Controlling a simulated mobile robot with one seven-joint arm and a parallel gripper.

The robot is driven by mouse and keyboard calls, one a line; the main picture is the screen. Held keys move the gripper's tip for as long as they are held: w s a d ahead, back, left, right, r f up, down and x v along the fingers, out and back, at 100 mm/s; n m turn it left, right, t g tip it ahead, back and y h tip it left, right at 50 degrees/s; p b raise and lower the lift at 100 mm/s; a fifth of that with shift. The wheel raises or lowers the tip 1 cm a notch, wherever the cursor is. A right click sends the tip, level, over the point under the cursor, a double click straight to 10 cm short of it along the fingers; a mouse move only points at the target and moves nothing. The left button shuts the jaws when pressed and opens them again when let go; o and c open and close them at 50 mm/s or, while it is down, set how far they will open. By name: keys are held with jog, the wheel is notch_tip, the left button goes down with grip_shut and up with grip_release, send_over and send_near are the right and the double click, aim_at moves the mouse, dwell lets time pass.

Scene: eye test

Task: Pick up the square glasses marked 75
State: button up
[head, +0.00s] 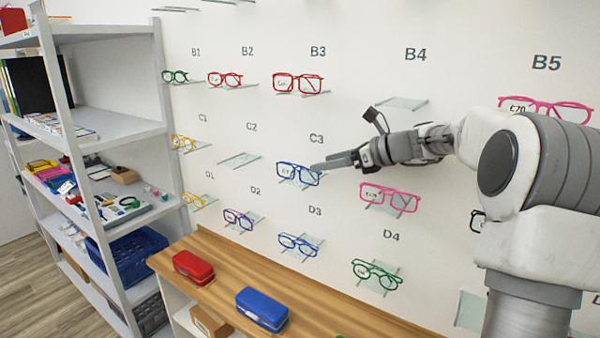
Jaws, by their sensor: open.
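Blue glasses (298,173) with squarish lenses sit on a small clear shelf under the label C3. A price mark shows on their left lens, but it is too small to read surely. My gripper (322,165) is open, its fingertips at the right end of these glasses. I cannot tell whether they touch. Red square glasses (298,84) sit above at B3, and pink glasses (388,198) sit to the lower right. Their marks are also unclear. Large pink glasses (545,108) at B5 seem marked 70.
Other glasses, such as the green pair (376,274), hang on wall shelves around. The shelf at C2 (239,160) is empty. A wooden counter (330,313) below bears a red case (193,267) and a blue case (262,309). A white rack (125,130) stands left.

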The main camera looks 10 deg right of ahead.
aim_at(304, 165)
jog(key=x, duration=0.6)
jog(key=shift+w+a+r, duration=0.15)
jog(key=shift+w+r, duration=0.05)
grip_shut()
